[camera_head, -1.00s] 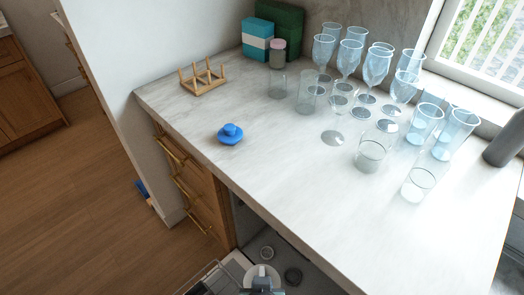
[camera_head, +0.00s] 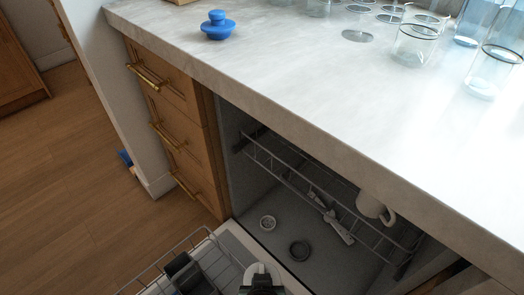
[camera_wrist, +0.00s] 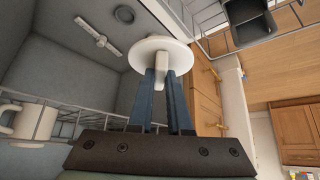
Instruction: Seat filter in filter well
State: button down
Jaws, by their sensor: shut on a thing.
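The filter is a white round disc with a stem, seen in the wrist view (camera_wrist: 151,50). My gripper (camera_wrist: 161,85) is shut on its stem. In the head view the white filter (camera_head: 262,270) and my gripper (camera_head: 262,284) are at the bottom edge, in front of the open dishwasher. On the dishwasher floor are a dark ring (camera_head: 300,250) and a smaller pale ring (camera_head: 267,222); I cannot tell for certain which is the filter well. A dark round spot (camera_wrist: 123,14) shows beyond the disc in the wrist view. The filter is apart from the rings.
A wire rack with a white mug (camera_head: 374,207) fills the dishwasher's upper right. A pale spray arm (camera_head: 338,227) is below it. A lower rack (camera_head: 185,262) is pulled out at left. The counter above holds glasses and a blue knobbed object (camera_head: 217,25).

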notch_tip(320, 180, down, 14)
jog(key=b, duration=1.2)
